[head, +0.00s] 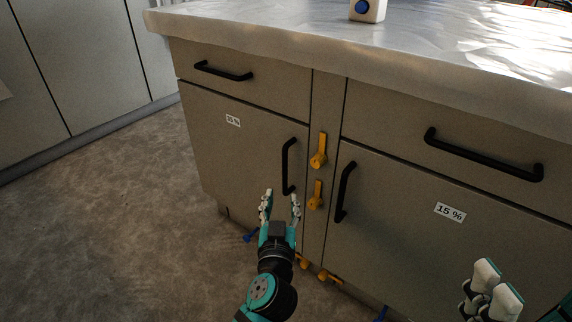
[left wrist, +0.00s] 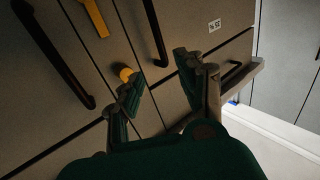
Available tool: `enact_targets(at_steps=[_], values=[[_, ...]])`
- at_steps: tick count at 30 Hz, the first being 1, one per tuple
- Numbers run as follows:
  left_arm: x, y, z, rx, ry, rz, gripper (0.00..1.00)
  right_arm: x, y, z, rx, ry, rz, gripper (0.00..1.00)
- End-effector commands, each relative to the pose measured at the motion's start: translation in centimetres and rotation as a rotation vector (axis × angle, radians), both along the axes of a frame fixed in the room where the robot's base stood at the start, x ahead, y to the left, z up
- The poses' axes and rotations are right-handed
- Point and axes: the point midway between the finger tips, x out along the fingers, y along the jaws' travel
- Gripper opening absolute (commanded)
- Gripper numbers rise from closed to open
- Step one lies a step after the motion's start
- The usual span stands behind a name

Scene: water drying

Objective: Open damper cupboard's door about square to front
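The left cupboard door (head: 235,150) is shut and bears a small label (head: 233,121) that seems to read 35 %. Its black upright handle (head: 288,166) is near its right edge; the handle also shows in the left wrist view (left wrist: 154,32). The right cupboard door (head: 410,245) is shut, with a 15 % label (head: 450,212) and its own black handle (head: 346,192). My left gripper (head: 281,207) is open and empty, close to the lower end of the left door's handle. My right gripper (head: 492,287) is at the lower right, partly cut off; its opening is unclear.
Two yellow levers, upper (head: 318,150) and lower (head: 315,195), sit on the strip between the doors. Shut drawers with black handles, left (head: 222,71) and right (head: 483,154), lie above. A white item with a blue knob (head: 368,9) stands on the worktop (head: 330,36). The floor at left is clear.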

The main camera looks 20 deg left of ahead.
Motion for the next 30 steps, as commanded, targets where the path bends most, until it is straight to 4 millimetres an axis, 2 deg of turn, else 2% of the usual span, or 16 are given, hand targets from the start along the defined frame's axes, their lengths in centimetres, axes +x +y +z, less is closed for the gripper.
enact_targets(at_steps=[12, 18, 24, 30], values=[[9.0, 2.3, -0.1, 0.004, -0.001, 0.001, 0.38, 0.1, 0.0, -1.4, -0.001, 0.003, 0.000, 0.85], [12.6, 3.2, -0.1, 0.004, 0.000, 0.002, 0.38, 0.1, 0.0, -2.1, -0.001, 0.004, 0.000, 0.85], [14.5, 3.6, -0.1, 0.003, 0.001, 0.000, 0.38, 0.1, 0.1, -2.5, -0.002, 0.005, 0.000, 0.85], [14.9, 3.7, 0.0, 0.002, 0.001, 0.000, 0.38, 0.1, 0.1, -2.5, -0.002, 0.005, 0.000, 0.85]])
